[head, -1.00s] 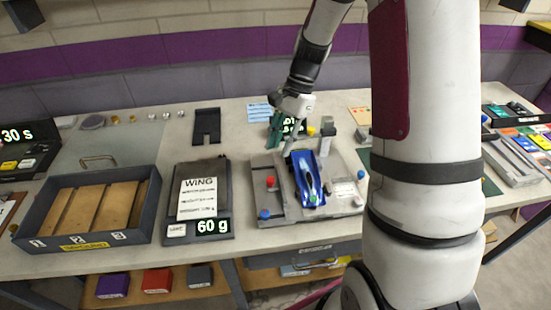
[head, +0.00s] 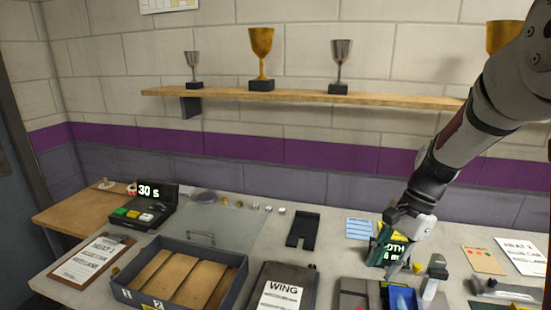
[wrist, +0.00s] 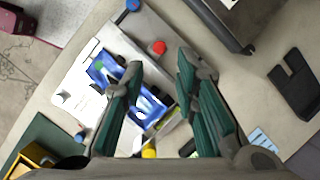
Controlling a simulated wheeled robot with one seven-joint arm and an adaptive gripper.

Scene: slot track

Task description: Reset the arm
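My gripper (wrist: 160,85) is in the wrist view with its two green-padded fingers apart and nothing between them. The car (head: 403,298) shows only in part at the bottom edge of the head view.
A black bracket (head: 303,231) lies behind. Trophies stand on a wall shelf (head: 300,95).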

